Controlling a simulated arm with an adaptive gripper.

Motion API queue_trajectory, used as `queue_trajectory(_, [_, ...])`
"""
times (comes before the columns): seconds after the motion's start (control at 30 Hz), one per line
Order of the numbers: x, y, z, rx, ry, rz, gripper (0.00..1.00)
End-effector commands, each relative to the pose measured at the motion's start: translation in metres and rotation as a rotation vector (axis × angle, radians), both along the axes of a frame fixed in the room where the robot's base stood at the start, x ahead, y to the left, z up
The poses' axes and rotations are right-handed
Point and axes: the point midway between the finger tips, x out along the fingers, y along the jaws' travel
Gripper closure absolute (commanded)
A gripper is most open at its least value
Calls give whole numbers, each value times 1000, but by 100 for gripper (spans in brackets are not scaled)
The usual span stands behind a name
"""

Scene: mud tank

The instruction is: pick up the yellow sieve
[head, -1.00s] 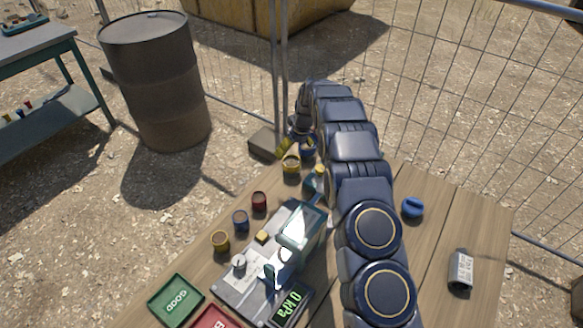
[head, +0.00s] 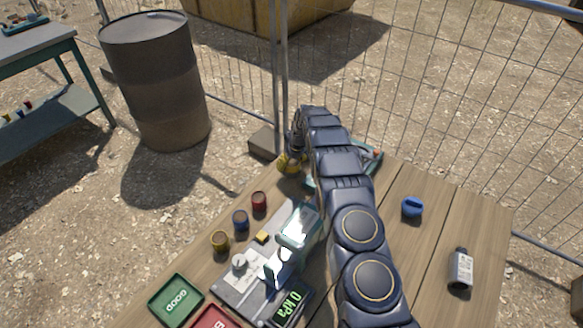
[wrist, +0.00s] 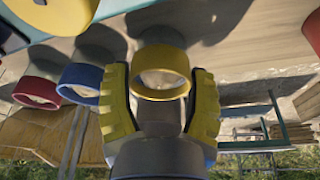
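The yellow sieve (wrist: 162,72) is a short round ring with a pale inside. In the wrist view it stands between the two yellow fingers of my gripper (wrist: 161,75). A small gap shows between the sieve and each fingertip, so the gripper looks open around it; contact lower down is hard to judge. In the head view my gripper (head: 290,162) is at the far left edge of the wooden table, where the yellow fingers and sieve blend together. A blue ring (wrist: 88,84) and a red ring (wrist: 37,92) stand left of the sieve in the wrist view.
Wire fence stands behind.

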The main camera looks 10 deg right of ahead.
Motion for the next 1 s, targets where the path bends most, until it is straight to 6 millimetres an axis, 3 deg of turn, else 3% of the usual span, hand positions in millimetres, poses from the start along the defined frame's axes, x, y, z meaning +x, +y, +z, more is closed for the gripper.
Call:
queue_trajectory(0.07, [0,0,0,0,0,0,75])
queue_trajectory(0.53, [0,0,10,0,-1,0,75])
queue_trajectory(0.67, [0,0,28,0,-1,0,75])
queue_trajectory(1.0, [1,0,93,-1,-6,0,75])
